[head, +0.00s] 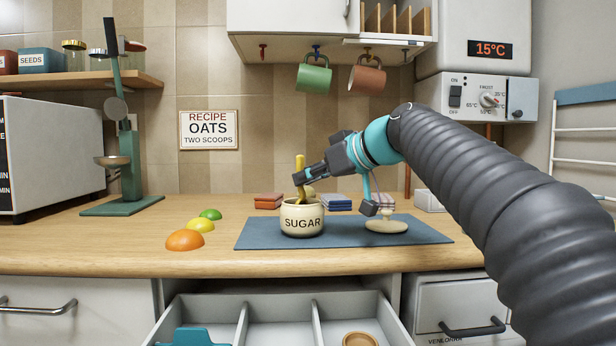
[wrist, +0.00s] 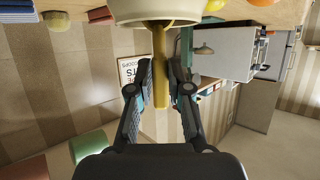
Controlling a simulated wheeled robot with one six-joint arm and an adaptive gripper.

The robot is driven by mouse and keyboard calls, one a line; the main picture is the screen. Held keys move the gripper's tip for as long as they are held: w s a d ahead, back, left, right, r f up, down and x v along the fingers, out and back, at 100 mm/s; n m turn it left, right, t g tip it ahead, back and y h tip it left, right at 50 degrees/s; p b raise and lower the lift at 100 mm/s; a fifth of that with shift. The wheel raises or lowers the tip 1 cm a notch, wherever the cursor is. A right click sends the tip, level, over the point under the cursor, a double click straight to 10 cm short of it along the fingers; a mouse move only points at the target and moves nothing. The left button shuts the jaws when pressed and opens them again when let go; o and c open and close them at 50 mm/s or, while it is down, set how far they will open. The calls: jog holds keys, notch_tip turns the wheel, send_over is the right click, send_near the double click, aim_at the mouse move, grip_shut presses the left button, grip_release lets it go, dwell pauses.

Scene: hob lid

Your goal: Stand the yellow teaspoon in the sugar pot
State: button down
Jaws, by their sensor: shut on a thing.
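The cream sugar pot (head: 302,218), labelled SUGAR, stands upright on the blue mat (head: 262,236). The yellow teaspoon (head: 300,163) is upright, with its lower end inside the pot's mouth; whether it touches the bottom is hidden. My gripper (head: 300,179) is shut on the teaspoon's handle just above the pot's rim. In the wrist view the fingers (wrist: 167,82) close on the yellow handle (wrist: 159,45), and the pot (wrist: 155,8) shows at the top edge, upside down.
A pale lid with a knob (head: 386,225) lies on the mat at right. Folded cloths (head: 338,203) lie behind. An open drawer (head: 277,310) is below. Mugs (head: 314,78) hang above.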

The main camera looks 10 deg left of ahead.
jog(key=c, duration=1)
grip_release()
jog(key=shift+d, duration=0.1)
jog(key=v, duration=1.1)
jog(key=shift+s+d+r, duration=0.15)
jog(key=shift+s+d, duration=0.05)
jog(key=shift+d, duration=0.15)
